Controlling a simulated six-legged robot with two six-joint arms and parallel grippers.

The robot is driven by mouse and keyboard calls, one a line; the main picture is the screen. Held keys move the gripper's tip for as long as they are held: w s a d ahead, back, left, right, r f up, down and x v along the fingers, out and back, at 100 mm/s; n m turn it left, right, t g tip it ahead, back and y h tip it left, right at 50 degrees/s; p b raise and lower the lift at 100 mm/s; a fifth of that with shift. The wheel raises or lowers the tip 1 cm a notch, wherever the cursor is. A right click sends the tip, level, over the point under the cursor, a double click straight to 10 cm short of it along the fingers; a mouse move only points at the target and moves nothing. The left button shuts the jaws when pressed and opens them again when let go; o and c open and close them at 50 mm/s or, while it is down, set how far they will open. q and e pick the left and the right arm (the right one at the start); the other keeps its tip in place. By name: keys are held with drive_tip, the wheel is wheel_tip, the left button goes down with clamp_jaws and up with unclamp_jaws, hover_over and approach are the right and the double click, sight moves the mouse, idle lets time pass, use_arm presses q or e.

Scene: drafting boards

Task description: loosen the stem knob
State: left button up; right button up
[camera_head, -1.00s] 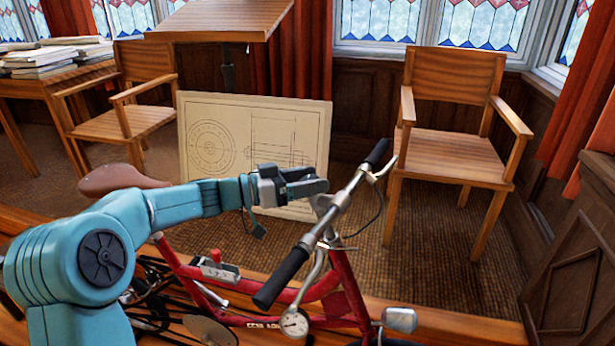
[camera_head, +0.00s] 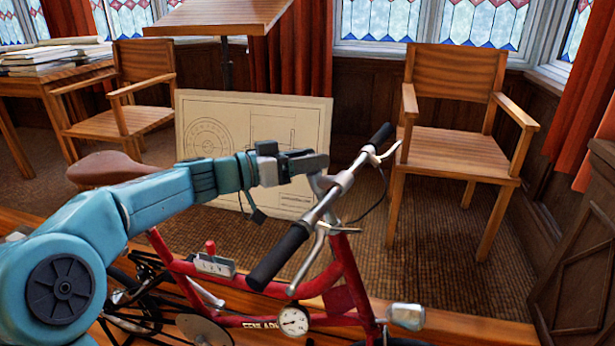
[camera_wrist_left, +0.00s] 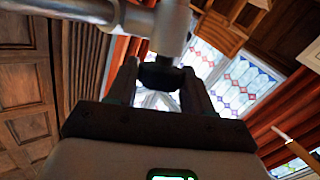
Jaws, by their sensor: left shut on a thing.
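The red bicycle (camera_head: 340,270) stands in front of me with its handlebar (camera_head: 321,205) slanting across the head view. My left gripper (camera_head: 316,164) is at the silver stem, just left of the handlebar's middle. In the left wrist view, its two fingers stand on either side of a dark stem knob (camera_wrist_left: 160,76), shut on it. The knob joins the silver stem (camera_wrist_left: 172,30) above. In the head view the gripper hides the knob. My right gripper is not in view.
A black grip (camera_head: 278,257) and brake lever lie close below the gripper. A brown saddle (camera_head: 104,168) is behind my left arm. A drawing board (camera_head: 190,130) leans behind the bicycle. A wooden chair (camera_head: 455,150) stands to the right, with bare carpet before it.

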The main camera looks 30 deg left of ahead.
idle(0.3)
use_arm(q)
drive_tip(key=o, duration=1)
drive_tip(key=shift+c, duration=0.2)
